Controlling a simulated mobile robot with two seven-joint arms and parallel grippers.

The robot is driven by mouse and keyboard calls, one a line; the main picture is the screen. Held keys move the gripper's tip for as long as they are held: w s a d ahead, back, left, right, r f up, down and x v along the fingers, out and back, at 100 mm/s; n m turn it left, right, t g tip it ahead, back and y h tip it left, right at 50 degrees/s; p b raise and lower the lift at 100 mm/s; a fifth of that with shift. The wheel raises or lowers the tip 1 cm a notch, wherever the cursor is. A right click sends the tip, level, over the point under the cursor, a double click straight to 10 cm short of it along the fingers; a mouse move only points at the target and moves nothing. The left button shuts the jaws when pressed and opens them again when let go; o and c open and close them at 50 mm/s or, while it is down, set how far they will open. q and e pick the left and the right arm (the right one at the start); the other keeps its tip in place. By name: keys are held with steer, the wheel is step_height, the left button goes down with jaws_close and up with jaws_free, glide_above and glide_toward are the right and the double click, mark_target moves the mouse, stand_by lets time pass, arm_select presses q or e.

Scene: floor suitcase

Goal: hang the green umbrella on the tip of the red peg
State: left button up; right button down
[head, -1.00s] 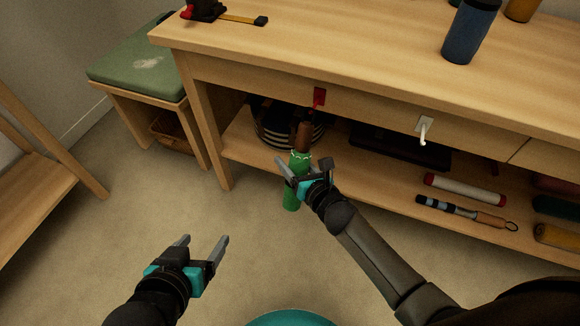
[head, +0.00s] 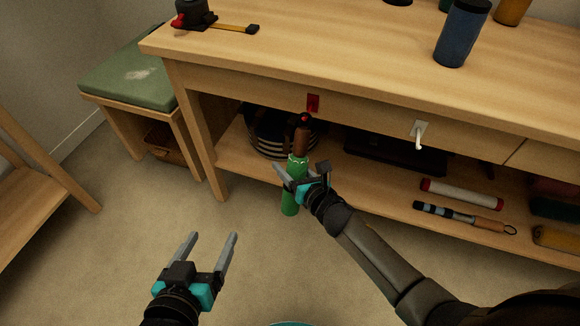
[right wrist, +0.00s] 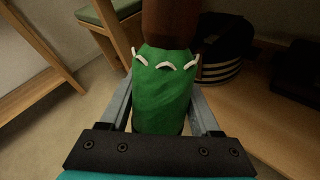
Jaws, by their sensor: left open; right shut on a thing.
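The green umbrella (head: 298,170) hangs upright in my right gripper (head: 301,168), its brown handle (head: 302,140) on top with a dark end. In the right wrist view the fingers are shut on the green cloth (right wrist: 163,95), just below white trim. The red peg (head: 313,102) has its plate on the bench front, just above and slightly right of the handle's top. A bit of red shows at that top; I cannot tell whether peg and umbrella touch or a loop is around the tip. My left gripper (head: 212,238) is open and empty over the floor, lower left.
A white hook (head: 419,134) is on the bench front to the right. The lower shelf (head: 380,192) holds a dark striped round thing (head: 265,135) behind the umbrella, a dark flat case and several rolls. The floor to the left is clear.

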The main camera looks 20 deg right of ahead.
stand_by(0.3)
jaws_free()
steer(key=shift+s, duration=0.1)
